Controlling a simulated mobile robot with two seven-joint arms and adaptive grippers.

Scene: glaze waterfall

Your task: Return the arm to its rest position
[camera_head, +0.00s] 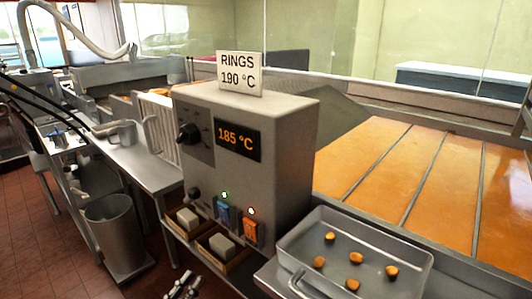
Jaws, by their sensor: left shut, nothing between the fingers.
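My left gripper (182,286) shows at the bottom edge, low in front of the control box. Its fingers are shut with nothing between them, and most of its arm is out of frame. It is apart from the box. My right gripper is not in view. The grey control box (288,150) stands upright in the middle, with a lit display (238,140) reading 185 °C. A black knob (188,134) is left of the display. A blue switch (226,213) and an orange switch (252,230) sit low on its front, each with a small light above.
A sign (240,73) on the box reads RINGS 190 °C. A metal tray (410,257) with several small brown pieces stands at lower right. Orange fryer lanes (440,170) lie behind. Two small boxes with grey blocks sit below the switches.

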